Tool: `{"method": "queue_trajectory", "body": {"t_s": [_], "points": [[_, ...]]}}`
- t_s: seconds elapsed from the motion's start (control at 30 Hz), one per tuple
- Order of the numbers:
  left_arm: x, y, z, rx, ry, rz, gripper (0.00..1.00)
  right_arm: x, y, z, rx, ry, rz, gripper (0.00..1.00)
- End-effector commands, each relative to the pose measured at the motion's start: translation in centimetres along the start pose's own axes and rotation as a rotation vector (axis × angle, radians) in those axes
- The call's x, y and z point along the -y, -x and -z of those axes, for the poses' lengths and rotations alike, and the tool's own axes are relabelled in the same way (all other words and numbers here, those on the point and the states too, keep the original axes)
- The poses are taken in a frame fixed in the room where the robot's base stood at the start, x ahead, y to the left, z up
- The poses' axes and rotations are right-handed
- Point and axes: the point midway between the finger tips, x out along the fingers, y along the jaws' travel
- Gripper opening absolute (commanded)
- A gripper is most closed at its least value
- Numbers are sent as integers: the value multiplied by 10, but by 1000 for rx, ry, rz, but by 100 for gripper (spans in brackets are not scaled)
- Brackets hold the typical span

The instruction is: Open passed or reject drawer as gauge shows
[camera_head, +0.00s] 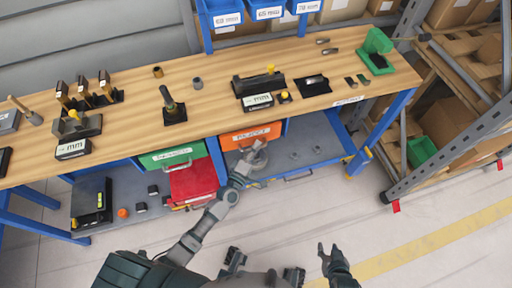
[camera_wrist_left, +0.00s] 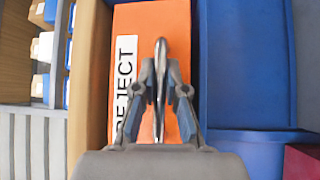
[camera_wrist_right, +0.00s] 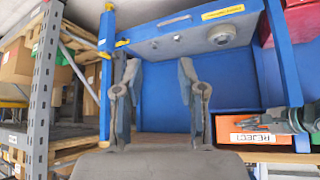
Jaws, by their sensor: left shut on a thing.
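The orange drawer (camera_head: 250,137), labelled REJECT, is under the middle of the bench. Its front also fills the middle of the left wrist view (camera_wrist_left: 150,25). My left gripper (camera_head: 257,158) is shut on the drawer's metal handle (camera_wrist_left: 160,55). The drawer looks about level with the bench front. The green drawer (camera_head: 172,157) is to its left; its label is too blurred to read. Gauges with "mm" displays stand on the bench, one at left (camera_head: 75,147) and one at centre (camera_head: 258,102); their digits are unreadable. My right gripper (camera_wrist_right: 158,75) is open and empty, low in front of the bench.
A red box (camera_head: 193,184) is below the green drawer. The blue lower shelf (camera_head: 320,150) holds small parts. Blue bench legs (camera_head: 380,130) and a grey rack (camera_head: 440,160) stand at right. Open floor (camera_head: 330,210) lies in front of the bench.

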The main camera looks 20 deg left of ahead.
Motion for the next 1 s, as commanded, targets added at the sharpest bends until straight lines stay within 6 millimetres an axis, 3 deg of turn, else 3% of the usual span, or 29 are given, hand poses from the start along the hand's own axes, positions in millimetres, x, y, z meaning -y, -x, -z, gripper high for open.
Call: {"method": "queue_trajectory", "body": {"t_s": [0.17, 0.37, 0.6, 0.8, 1.0], "points": [[0, 5, -5, 2, 0, 5, 0, -1, 2, -2, 17, 0, -1, 40], [-7, 29, -28, 2, 2, 8, 0, -6, 19, -36, 193, -2, -14, 40], [-18, 75, -73, 3, 1, 10, 0, -12, 52, -83, 460, -11, -30, 40], [-25, 109, -106, 2, 2, 10, 0, -11, 24, -92, 457, -10, -28, 40], [-30, 130, -127, 1, 0, 10, 0, -11, 12, -98, 460, -9, -27, 40]]}}
